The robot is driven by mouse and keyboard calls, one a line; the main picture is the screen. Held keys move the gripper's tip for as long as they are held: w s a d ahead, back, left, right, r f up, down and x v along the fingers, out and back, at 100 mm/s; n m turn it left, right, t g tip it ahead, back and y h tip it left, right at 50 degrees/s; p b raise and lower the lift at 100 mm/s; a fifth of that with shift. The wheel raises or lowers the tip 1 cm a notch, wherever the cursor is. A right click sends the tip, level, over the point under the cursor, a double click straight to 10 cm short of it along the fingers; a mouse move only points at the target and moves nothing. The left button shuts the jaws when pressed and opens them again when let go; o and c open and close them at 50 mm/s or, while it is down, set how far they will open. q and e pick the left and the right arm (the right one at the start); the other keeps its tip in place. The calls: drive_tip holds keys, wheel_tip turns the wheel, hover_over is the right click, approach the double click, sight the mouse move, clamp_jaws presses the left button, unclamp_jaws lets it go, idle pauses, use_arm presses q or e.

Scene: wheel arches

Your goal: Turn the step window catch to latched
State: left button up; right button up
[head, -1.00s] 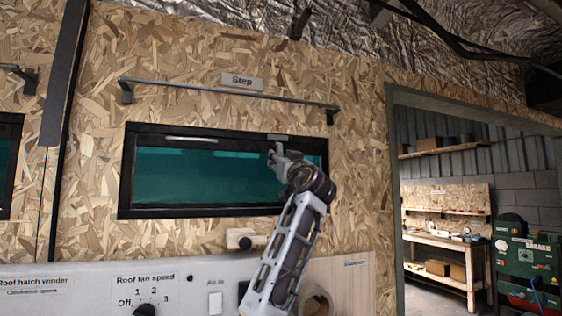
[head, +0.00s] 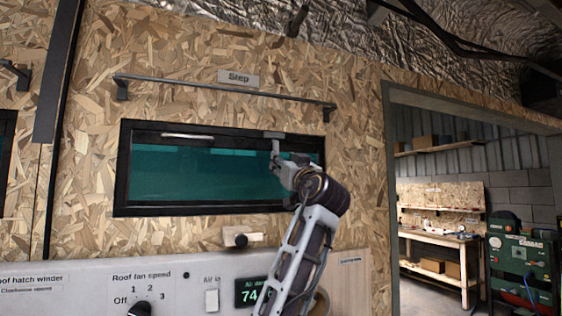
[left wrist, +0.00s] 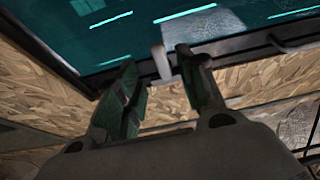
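The step window (head: 205,175) is a wide, black-framed pane with teal glass, under a sign reading Step (head: 238,77). Its pale grey catch (head: 273,135) sits at the top right of the frame, with a short handle that appears to hang down. In the left wrist view the catch handle (left wrist: 160,60) stands between the fingertips, nearer the right-hand finger; I cannot tell whether they touch. My left gripper (head: 283,165) is at the catch; in the left wrist view its fingers (left wrist: 157,68) are apart. My right gripper is not in view.
A grey rail (head: 225,92) runs above the window. A doorway on the right opens onto a workbench (head: 440,240).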

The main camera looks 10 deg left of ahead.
use_arm(q)
drive_tip(key=v, duration=0.6)
idle(0.7)
